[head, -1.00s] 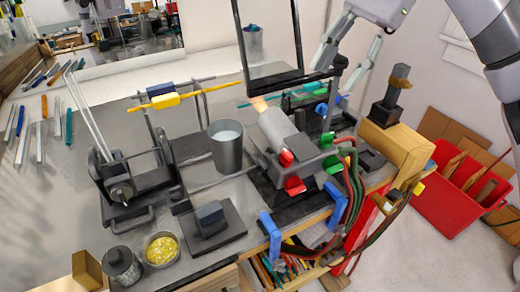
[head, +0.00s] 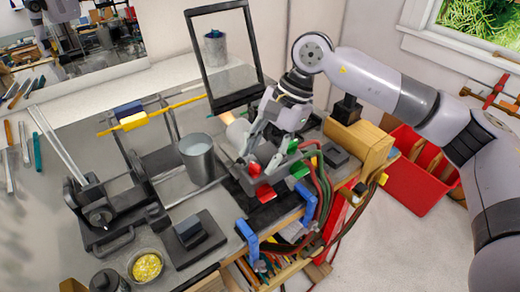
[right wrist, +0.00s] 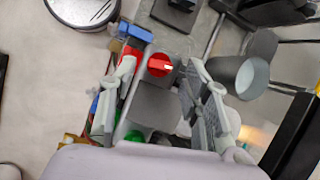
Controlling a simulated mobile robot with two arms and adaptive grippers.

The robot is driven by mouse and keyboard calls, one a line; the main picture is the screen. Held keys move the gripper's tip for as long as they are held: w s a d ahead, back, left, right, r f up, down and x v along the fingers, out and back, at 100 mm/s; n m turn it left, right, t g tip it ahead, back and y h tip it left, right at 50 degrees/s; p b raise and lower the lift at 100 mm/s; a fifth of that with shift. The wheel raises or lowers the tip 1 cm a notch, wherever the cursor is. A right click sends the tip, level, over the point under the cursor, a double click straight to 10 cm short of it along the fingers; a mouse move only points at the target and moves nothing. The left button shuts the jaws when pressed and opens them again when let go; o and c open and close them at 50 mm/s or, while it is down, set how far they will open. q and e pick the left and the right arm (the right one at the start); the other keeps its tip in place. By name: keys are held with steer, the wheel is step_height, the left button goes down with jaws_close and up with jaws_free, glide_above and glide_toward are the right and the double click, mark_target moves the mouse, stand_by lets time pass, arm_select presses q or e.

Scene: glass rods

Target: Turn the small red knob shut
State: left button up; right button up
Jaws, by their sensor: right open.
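A small red knob (head: 254,169) sits on the front of the grey burner unit, with a larger red knob (head: 264,193) below it. In the right wrist view a round red knob (right wrist: 160,65) with a white pointer line lies between my fingertips, with a gap on both sides. Another red part (right wrist: 127,62) shows partly behind the left finger. My right gripper (head: 262,157) is open and empty, pointing down over the burner unit, and hides part of it. I cannot tell whether a finger touches the unit. My left gripper is not in view.
A grey cup (head: 197,160) stands left of the burner. Green knobs (head: 299,169), hoses and blue clamps (head: 247,239) are close on the right and front. A dark framed panel (head: 226,60) rises behind. A red crate (head: 420,180) stands on the floor at right.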

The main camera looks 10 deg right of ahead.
steer(key=shift+s+a+f, duration=0.1)
steer(key=shift+a+f, duration=0.25)
steer(key=shift+f, duration=0.3)
jaws_close()
